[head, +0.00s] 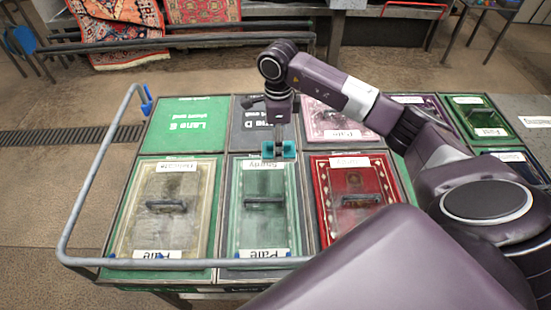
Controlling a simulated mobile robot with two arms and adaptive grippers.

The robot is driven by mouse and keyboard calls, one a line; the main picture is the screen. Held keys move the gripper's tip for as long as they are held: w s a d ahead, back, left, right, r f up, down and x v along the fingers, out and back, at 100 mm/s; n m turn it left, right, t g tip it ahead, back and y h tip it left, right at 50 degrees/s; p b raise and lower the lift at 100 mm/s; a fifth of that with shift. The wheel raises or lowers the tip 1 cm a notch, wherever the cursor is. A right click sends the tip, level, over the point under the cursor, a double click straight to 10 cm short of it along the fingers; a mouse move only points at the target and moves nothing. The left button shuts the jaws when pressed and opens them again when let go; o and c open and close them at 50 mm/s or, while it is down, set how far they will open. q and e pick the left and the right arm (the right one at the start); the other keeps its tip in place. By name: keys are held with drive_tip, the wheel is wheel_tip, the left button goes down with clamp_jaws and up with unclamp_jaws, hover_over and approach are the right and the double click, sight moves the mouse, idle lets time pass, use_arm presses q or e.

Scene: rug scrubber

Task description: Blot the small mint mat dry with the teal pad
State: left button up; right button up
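The mint mat (243,226) lies in the middle front bay of the table, a pale green rectangle with a lighter border. A dark bar handle (264,199) and what looks like a clear plate cover its middle. White labels sit at its far and near edges, the near one reading "Pale". My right gripper (278,142) points down above the mat's far edge, shut on the teal pad (289,151). The gripper partly hides the pad. I cannot tell how high the pad is above the table. My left gripper is not in view.
A beige mat (127,226) lies left and a red mat (328,215) right, both with bar handles. A grey rail (90,185) runs around the left and front, with a blue clip (147,103) on it. A green bay (190,115) at back left is bare.

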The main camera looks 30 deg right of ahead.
drive_tip(key=f+b, duration=0.3)
drive_tip(key=shift+s+f, duration=0.25)
drive_tip(key=shift+f, duration=0.05)
wheel_tip(320, 180, down, 5)
drive_tip(key=b, duration=0.4)
drive_tip(key=shift+w+f+b, duration=0.1)
drive_tip(key=shift+w+b, duration=0.05)
drive_tip(key=shift+b, duration=0.25)
drive_tip(key=shift+f+b, duration=1.15)
drive_tip(key=shift+f, duration=0.75)
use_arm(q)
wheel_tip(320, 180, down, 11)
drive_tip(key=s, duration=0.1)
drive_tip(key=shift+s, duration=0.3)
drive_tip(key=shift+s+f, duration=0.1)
use_arm(e)
drive_tip(key=shift+f, duration=0.15)
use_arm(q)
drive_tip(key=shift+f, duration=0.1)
use_arm(e)
drive_tip(key=shift+f, duration=0.1)
